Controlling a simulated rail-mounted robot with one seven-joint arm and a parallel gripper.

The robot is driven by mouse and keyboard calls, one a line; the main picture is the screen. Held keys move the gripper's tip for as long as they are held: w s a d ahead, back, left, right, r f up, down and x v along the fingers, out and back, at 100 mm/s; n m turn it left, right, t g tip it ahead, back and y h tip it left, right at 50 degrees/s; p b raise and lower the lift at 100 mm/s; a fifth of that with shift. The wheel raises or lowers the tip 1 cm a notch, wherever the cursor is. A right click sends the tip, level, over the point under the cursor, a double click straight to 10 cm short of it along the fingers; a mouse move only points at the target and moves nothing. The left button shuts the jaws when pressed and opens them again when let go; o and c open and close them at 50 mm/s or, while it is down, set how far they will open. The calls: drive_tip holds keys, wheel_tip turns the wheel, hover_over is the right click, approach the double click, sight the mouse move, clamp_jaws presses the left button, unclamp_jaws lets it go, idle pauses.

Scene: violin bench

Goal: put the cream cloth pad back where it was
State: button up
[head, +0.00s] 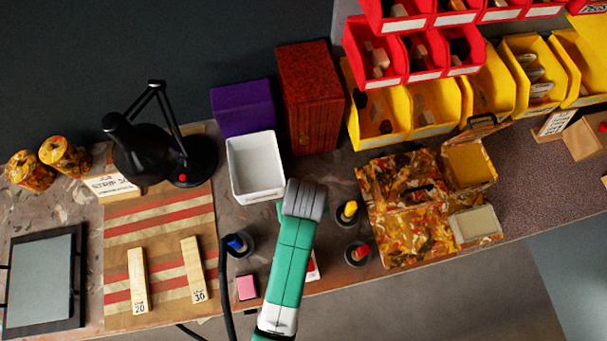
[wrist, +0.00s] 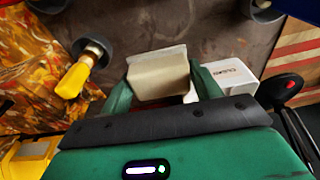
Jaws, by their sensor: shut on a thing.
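The cream cloth pad (wrist: 158,80) is a pale block in the wrist view. My gripper (wrist: 161,88) is shut on it, with a green finger at each side. The pad is held up in the air, clear of the bench. In the head view my arm hides the pad and most of the gripper, which is just right of the white bin (head: 256,168). In the wrist view the bin (wrist: 228,78) shows a "CLEAN" label and stands beside the right finger.
Dark pots with blue (head: 237,243), yellow (head: 348,212) and red (head: 359,252) tops stand near. A pink block (head: 246,287) lies near the front edge. On the right are a marbled board (head: 400,235), a pale framed rectangle (head: 475,224) and an open yellow box (head: 468,165). A black lamp (head: 150,155) stands left.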

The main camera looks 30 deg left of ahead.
drive_tip(key=shift+s+a+f, duration=0.2)
drive_tip(key=shift+s+f, duration=0.15)
wheel_tip(320, 180, down, 10)
drive_tip(key=shift+b, duration=1.25)
drive_tip(key=shift+w+r, duration=0.1)
drive_tip(key=o, duration=1)
drive_tip(key=r+p, duration=0.1)
drive_tip(key=r, duration=0.3)
drive_tip(key=s+d+r+p, duration=0.1)
drive_tip(key=r, duration=0.3)
drive_tip(key=r+p, duration=0.1)
drive_tip(key=r, duration=0.3)
drive_tip(key=shift+s+d, duration=0.15)
drive_tip(key=shift+s, duration=0.05)
